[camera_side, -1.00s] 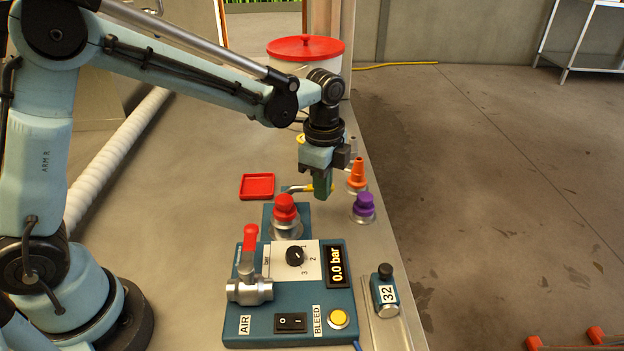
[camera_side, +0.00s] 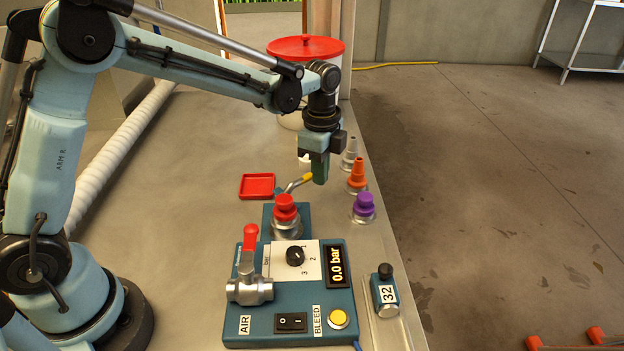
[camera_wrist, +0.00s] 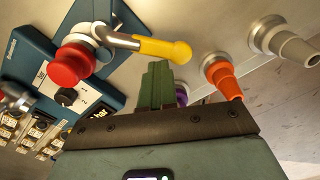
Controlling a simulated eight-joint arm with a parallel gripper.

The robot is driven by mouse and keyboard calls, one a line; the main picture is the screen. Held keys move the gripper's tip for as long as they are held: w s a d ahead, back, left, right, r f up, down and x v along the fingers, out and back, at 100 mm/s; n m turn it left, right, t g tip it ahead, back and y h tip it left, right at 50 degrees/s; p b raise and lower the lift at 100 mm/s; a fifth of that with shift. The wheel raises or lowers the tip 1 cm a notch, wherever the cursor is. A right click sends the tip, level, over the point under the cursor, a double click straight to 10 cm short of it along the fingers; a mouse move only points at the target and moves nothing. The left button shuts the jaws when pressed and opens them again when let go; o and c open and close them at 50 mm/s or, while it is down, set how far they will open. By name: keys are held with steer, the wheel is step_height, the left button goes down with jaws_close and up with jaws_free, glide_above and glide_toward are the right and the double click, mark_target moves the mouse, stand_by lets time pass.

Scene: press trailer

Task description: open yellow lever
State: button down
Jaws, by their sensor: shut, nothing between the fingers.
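The yellow lever (camera_side: 301,181) has a yellow grip on a bent metal arm, behind the red knob (camera_side: 286,207) in the side view. In the wrist view the yellow lever (camera_wrist: 162,48) reaches right from a metal joint beside the red knob (camera_wrist: 72,65). My gripper (camera_side: 320,178) is shut and empty, pointing down close beside the lever's yellow end. In the wrist view the shut fingers (camera_wrist: 155,82) are just below the yellow grip in the picture. I cannot tell whether they touch it.
Orange (camera_side: 357,175), purple (camera_side: 363,207) and grey (camera_side: 350,155) cone-topped fittings stand to the right. A blue panel (camera_side: 240,325) with a red-handled valve (camera_side: 249,265) is in front. A red tray (camera_side: 257,187) lies left of the lever. A red-lidded white bucket (camera_side: 305,50) stands behind.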

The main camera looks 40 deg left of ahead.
steer(key=shift+w+a, duration=0.25)
steer(key=shift+a, duration=0.1)
steer(key=shift+w+a, duration=0.15)
steer(key=shift+a, duration=0.55)
steer(key=shift+w+a, duration=0.1)
steer(key=shift+a, duration=0.55)
steer(key=shift+s+a, duration=0.15)
steer(key=shift+a, duration=0.55)
steer(key=shift+s+a, duration=0.1)
steer(key=shift+a, duration=0.6)
